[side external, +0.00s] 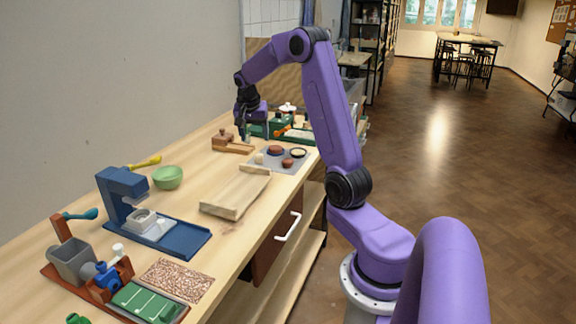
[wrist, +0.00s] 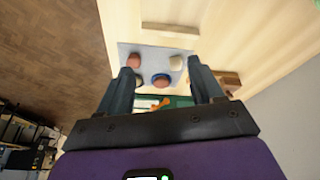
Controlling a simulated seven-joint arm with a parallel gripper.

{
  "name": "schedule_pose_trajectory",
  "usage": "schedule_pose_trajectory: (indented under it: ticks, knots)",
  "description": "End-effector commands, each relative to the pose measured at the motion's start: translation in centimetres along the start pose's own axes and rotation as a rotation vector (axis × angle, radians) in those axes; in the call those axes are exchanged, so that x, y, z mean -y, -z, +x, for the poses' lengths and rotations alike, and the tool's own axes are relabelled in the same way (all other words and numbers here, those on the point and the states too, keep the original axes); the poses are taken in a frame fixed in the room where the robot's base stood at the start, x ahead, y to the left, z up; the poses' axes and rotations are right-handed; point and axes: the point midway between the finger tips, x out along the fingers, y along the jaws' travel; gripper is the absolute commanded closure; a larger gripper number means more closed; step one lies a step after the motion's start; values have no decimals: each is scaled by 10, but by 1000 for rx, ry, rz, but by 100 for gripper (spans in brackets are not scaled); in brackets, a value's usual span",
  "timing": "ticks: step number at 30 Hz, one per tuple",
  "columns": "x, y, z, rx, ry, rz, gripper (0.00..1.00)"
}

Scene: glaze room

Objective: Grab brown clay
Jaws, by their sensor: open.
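A reddish-brown lump (side external: 287,163) lies on the grey mat (side external: 266,165) near the table's front edge. A larger brown lump (side external: 276,149) sits in a dark blue dish farther back on the mat. I cannot tell which of the two is the clay. The wrist view shows the small lump (wrist: 133,60) near the left fingertip and the dish lump (wrist: 161,79) between the fingers. My gripper (side external: 245,136) is open and empty, raised above the table to the back left of the mat. Its spread fingers (wrist: 160,66) also frame the mat in the wrist view.
A cream lump (side external: 259,158) and a dark-rimmed dish (side external: 298,153) share the mat. A wooden tray (side external: 238,194) lies in front, a wooden tool (side external: 232,145) to the left, and a green tray (side external: 296,135) behind. A blue press (side external: 125,195) and green bowl (side external: 168,177) stand farther left.

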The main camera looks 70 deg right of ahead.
Motion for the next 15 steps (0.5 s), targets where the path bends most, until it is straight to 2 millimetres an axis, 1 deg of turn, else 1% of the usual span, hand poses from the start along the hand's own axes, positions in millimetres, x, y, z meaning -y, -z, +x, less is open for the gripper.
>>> schedule_pose_trajectory:
  ticks: [1,3,6,9,13,15]
  knots:
    - [-16,18,9,-8,-22,76,34]
    - [-35,38,19,-19,-44,165,34]
    - [-56,57,28,-33,-69,257,34]
    - [-70,68,33,-42,-83,312,34]
    - [-77,72,42,-43,-91,336,34]
    - [-79,72,51,-43,-92,337,34]
